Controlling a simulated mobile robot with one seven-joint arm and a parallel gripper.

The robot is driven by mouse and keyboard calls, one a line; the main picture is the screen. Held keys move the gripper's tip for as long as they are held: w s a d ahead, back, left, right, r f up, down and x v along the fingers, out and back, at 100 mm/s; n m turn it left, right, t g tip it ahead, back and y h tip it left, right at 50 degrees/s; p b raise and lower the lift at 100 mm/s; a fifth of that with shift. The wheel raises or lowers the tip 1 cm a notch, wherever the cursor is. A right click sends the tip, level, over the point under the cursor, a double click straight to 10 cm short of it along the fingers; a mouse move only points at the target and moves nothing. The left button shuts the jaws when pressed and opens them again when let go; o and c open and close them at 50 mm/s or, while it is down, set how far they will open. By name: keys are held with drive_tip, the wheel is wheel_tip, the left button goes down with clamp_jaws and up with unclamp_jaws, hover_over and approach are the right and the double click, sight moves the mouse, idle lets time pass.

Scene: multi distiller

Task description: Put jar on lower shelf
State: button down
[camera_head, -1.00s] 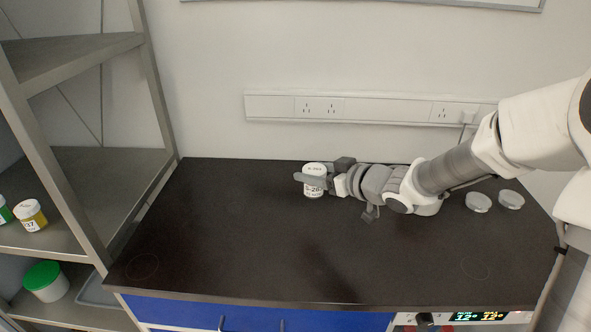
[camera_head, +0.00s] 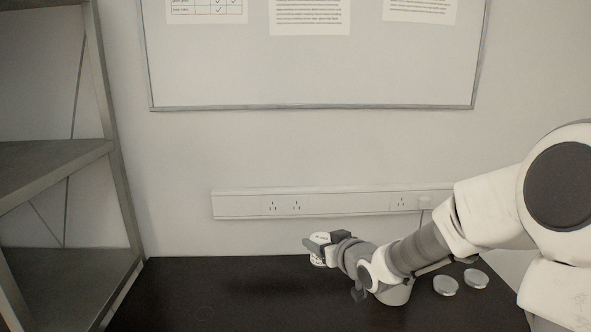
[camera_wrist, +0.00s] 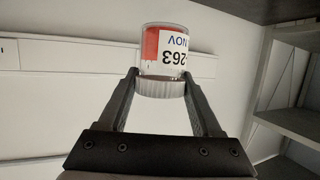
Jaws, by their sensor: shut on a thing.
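A small jar (camera_head: 319,238) with a white lid is between the fingers of my gripper (camera_head: 320,250), near the back of the dark bench. The wrist view shows it as a clear jar (camera_wrist: 165,50) with red contents and a label reading 263, its ribbed white lid towards my gripper (camera_wrist: 158,90). The fingers are shut on it from both sides. The jar appears raised off the bench. The shelf rack stands at the left, with an upper board (camera_head: 50,165) and a lower board (camera_head: 65,285); the rack also shows in the wrist view (camera_wrist: 290,120).
A socket rail (camera_head: 330,203) runs along the wall behind, below a whiteboard (camera_head: 310,75). The bench between jar and rack is clear.

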drive_tip(key=d+m+t+h+p, duration=0.1)
drive_tip(key=d+m+h, duration=0.3)
drive_tip(key=d, duration=0.4)
drive_tip(key=shift+r+h+p, duration=0.25)
drive_tip(key=shift+h+p, duration=0.35)
drive_tip(key=shift+p, duration=0.3)
drive_tip(key=shift+w, duration=0.1)
